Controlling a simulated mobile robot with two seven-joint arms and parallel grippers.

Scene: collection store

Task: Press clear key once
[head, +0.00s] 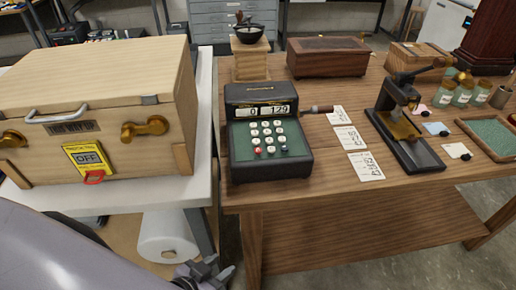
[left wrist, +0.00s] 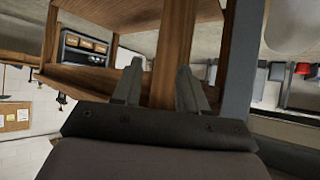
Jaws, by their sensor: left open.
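A dark green adding machine (head: 266,165) stands on the wooden table, left of its middle. Its top window (head: 262,109) shows a 0 at left and what looks like 129 at right. Below are several pale round keys (head: 266,132), with a red key (head: 257,151) and a dark bluish key (head: 284,148) in the front row. Key labels are too small to read. A crank handle (head: 316,109) sticks out at right. My left gripper (head: 207,270) is low in front of the tables, below and left of the machine, apart from it. In the left wrist view its fingers (left wrist: 160,78) are open and empty.
A wooden chest (head: 90,95) with an OFF tag (head: 89,157) stands on the white table at left. Price-like cards (head: 350,138) and a black press (head: 405,130) are right of the machine. The wooden table's front edge (head: 350,198) lies between my gripper's height and the keys.

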